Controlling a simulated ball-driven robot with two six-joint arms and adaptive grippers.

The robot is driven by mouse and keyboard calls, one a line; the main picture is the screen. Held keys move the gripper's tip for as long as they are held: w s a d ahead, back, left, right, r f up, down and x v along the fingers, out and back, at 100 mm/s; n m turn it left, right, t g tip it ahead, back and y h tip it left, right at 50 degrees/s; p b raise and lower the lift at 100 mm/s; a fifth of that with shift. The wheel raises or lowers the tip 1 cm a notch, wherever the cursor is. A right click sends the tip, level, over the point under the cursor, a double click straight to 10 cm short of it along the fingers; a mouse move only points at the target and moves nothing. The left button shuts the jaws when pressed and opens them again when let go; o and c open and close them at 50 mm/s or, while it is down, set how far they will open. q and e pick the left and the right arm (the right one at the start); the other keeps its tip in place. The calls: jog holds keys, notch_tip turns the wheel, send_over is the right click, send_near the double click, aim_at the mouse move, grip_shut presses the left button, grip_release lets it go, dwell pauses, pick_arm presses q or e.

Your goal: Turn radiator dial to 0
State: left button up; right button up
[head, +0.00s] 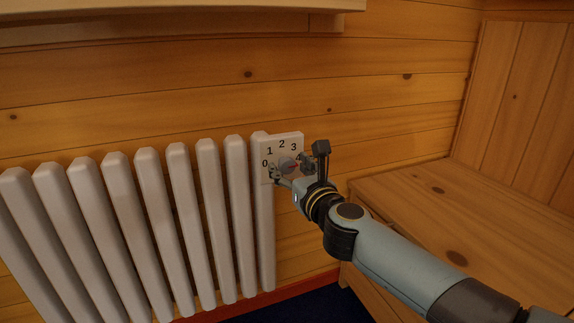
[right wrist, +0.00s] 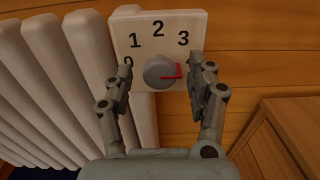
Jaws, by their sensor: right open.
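The round grey radiator dial (head: 286,164) sits on a white square plate (head: 265,147) at the radiator's right end. The plate carries the numbers 0 to 4 in an arc. In the right wrist view the dial (right wrist: 158,72) has a red pointer that points right, toward where the 4 is hidden behind a finger. The 0 is partly covered by the other finger. My right gripper (right wrist: 161,78) is open, with one finger on each side of the dial and a visible gap to it on both sides. My left gripper is not in view.
The white ribbed radiator (head: 150,215) stands left of the plate against the log wall. A wooden bench or cabinet (head: 450,210) stands at the right. A pale ledge (head: 180,22) runs above. The wall around the plate is bare.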

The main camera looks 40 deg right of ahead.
jog(key=shift+x, duration=1.15)
grip_shut()
